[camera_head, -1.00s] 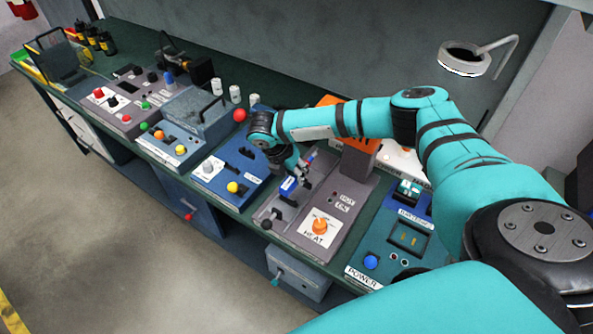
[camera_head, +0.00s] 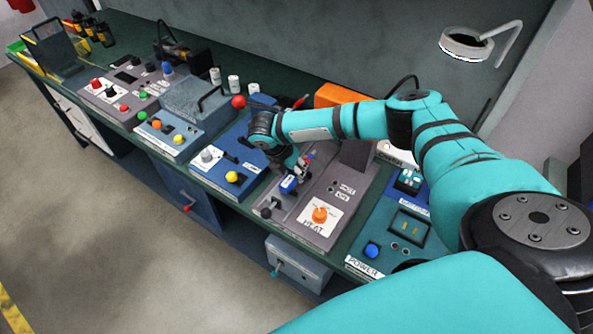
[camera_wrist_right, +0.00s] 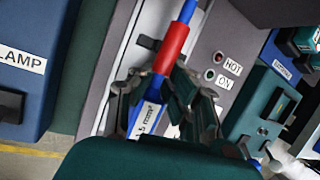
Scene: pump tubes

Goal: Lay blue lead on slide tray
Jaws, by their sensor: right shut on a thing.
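The blue lead (camera_wrist_right: 186,12) is a thin blue rod with a red sleeve (camera_wrist_right: 171,48) in the right wrist view. In the head view this gripper (camera_head: 298,168) is over the grey HEAT unit. A blue block with a white label (camera_wrist_right: 147,119) lies in line with the lead, between the fingers; it also shows in the head view (camera_head: 289,184). I cannot tell whether it is part of the lead. The grey slide tray (camera_head: 275,204) appears beneath, largely hidden. My left gripper is out of view.
A blue LAMP unit (camera_head: 222,166) stands to the left and a teal POWER unit (camera_head: 385,240) to the right. The HEAT unit has an orange knob (camera_head: 320,214). An orange box (camera_head: 338,95) is behind my arm. The floor in front is clear.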

